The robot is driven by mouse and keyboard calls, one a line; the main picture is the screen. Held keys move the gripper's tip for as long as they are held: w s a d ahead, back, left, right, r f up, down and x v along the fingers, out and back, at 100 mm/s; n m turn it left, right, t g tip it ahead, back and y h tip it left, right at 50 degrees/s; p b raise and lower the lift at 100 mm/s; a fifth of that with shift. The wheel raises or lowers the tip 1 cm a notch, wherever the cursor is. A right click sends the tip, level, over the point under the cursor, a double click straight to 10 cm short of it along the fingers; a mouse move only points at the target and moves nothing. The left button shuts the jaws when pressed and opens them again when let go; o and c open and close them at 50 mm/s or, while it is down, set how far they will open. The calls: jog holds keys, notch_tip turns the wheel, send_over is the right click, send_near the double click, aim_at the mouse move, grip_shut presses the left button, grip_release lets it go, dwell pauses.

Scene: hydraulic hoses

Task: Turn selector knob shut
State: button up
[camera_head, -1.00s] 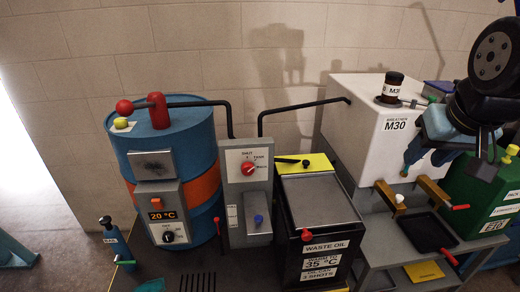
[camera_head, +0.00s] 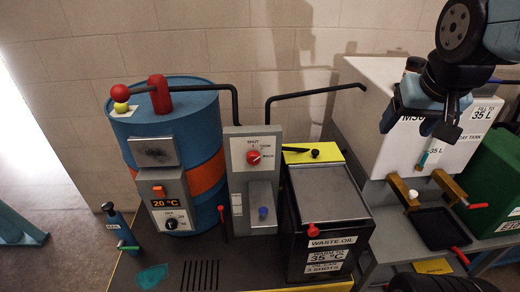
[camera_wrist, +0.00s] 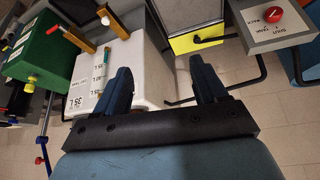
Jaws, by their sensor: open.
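The red selector knob (camera_head: 254,157) sits on the upper part of a grey panel (camera_head: 237,175), between the blue drum and the waste oil box. The knob also shows upside down at the top right of the wrist view (camera_wrist: 271,16). My gripper (camera_head: 418,128) is open and empty, in front of the white tank, well to the right of the knob and apart from it.
A black pipe (camera_head: 235,105) rises behind the panel, and another (camera_head: 300,95) runs to the white tank (camera_head: 375,75). The waste oil box (camera_head: 325,215) and its black lever (camera_head: 297,150) stand right of the panel. The blue drum (camera_head: 180,120) stands left. Space before the panel looks clear.

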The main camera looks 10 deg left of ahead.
jog(key=w+a+f+n+y, duration=0.1)
jog(key=w+a+f, duration=0.2)
jog(key=w+a, duration=0.3)
jog(key=w+a+f, duration=0.2)
jog(key=w+a, duration=0.1)
jog(key=a, duration=0.5)
jog(key=n+g+y, duration=0.1)
jog(key=g+y, duration=0.1)
send_near(255, 156)
jog(key=shift+x, duration=5.1)
jog(key=shift+c, duration=0.4)
jog(key=c, duration=0.9)
jog(key=shift+d, duration=0.1)
jog(key=shift+c, duration=0.4)
